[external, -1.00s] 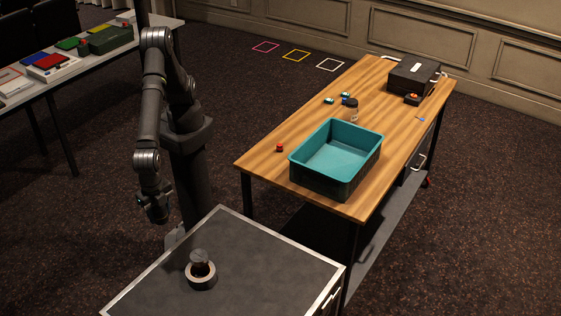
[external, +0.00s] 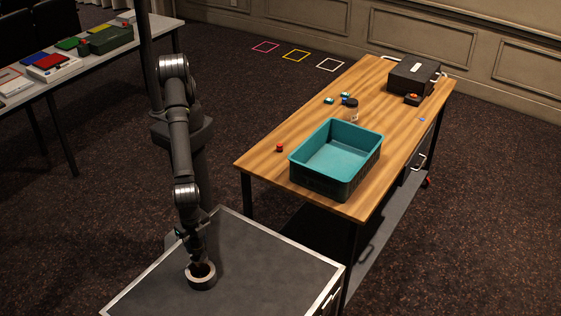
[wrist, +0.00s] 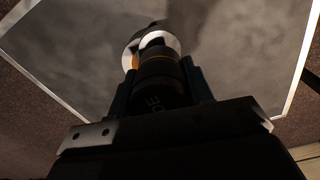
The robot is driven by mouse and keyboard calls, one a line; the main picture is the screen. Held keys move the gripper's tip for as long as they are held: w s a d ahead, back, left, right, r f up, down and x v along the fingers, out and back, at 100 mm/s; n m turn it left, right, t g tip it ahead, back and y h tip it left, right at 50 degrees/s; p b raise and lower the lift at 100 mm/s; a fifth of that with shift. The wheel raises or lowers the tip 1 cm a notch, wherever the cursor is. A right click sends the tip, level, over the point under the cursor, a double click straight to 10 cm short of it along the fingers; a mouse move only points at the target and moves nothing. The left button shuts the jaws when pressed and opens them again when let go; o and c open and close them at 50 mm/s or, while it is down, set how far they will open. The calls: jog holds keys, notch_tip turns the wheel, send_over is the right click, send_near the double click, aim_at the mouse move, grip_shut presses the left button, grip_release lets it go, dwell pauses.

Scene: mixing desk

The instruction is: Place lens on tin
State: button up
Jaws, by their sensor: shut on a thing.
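The lens (wrist: 163,84) is a black cylinder with a thin orange band and pale lettering, seen close up in the wrist view. My gripper (wrist: 160,78) is shut on it, a finger on each side. In the external view my gripper (external: 199,257) points down at a thick, pale-edged ring (external: 202,281) on the grey cabinet top and hides most of the lens. A pale ring also shows past the lens in the wrist view (wrist: 129,60). I cannot tell whether the lens touches the ring. No thing is clearly recognisable as the tin.
The cabinet top (external: 265,262) is otherwise clear. The wooden table at right holds a teal bin (external: 337,160), a small red-topped item (external: 280,148), a dark-lidded jar (external: 352,108) and a black case (external: 413,74). A side table with coloured items stands at far left.

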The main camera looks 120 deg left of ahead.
aim_at(197, 248)
jog(key=shift+f, duration=1.35)
jog(key=shift+f, duration=0.15)
jog(key=o, duration=1.2)
notch_tip(197, 248, up, 12)
jog(key=shift+r, duration=0.15)
notch_tip(197, 248, down, 13)
jog(key=shift+r, duration=2.35)
